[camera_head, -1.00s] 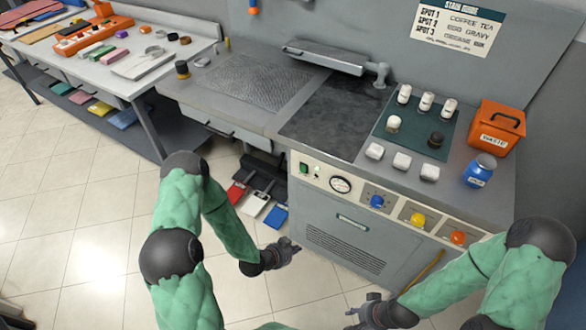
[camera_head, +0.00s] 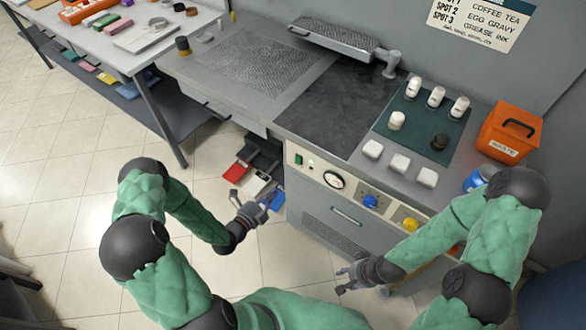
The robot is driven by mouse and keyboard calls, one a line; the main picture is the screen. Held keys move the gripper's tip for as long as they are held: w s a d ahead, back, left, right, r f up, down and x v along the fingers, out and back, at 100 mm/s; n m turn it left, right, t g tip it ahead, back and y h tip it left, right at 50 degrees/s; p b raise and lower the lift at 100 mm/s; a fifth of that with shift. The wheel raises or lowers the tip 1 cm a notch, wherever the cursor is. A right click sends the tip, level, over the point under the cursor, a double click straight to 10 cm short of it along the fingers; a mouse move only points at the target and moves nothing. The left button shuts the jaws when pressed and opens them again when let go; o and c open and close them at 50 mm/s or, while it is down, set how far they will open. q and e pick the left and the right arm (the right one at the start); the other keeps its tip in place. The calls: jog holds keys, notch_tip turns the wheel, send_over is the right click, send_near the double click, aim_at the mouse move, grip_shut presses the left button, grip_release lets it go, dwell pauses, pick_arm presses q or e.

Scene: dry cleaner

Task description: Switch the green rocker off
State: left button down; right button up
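The green rocker (camera_head: 298,160) is a small green switch at the left end of the light front panel of the grey spotting station (camera_head: 352,190). A small indicator light (camera_head: 311,165) and a round dial gauge (camera_head: 334,180) sit to its right. My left gripper (camera_head: 252,203) is in front of the station, below and left of the rocker and apart from it; its fingers look spread and empty. My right gripper (camera_head: 348,276) is low in front of the station, away from the panel, with its fingers apart and empty.
The panel also carries a blue knob (camera_head: 370,201) and a yellow knob (camera_head: 411,223). Red, white and blue pedals (camera_head: 262,184) lie on the floor under the station's left side. An orange waste box (camera_head: 508,133) stands on the right. Tiled floor lies open at left.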

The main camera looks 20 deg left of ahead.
aim_at(298, 160)
pick_arm(q)
jog(key=b+x, duration=0.2)
jog(key=x, duration=1.2)
pick_arm(e)
notch_tip(298, 160, down, 3)
jog(key=shift+r, duration=0.2)
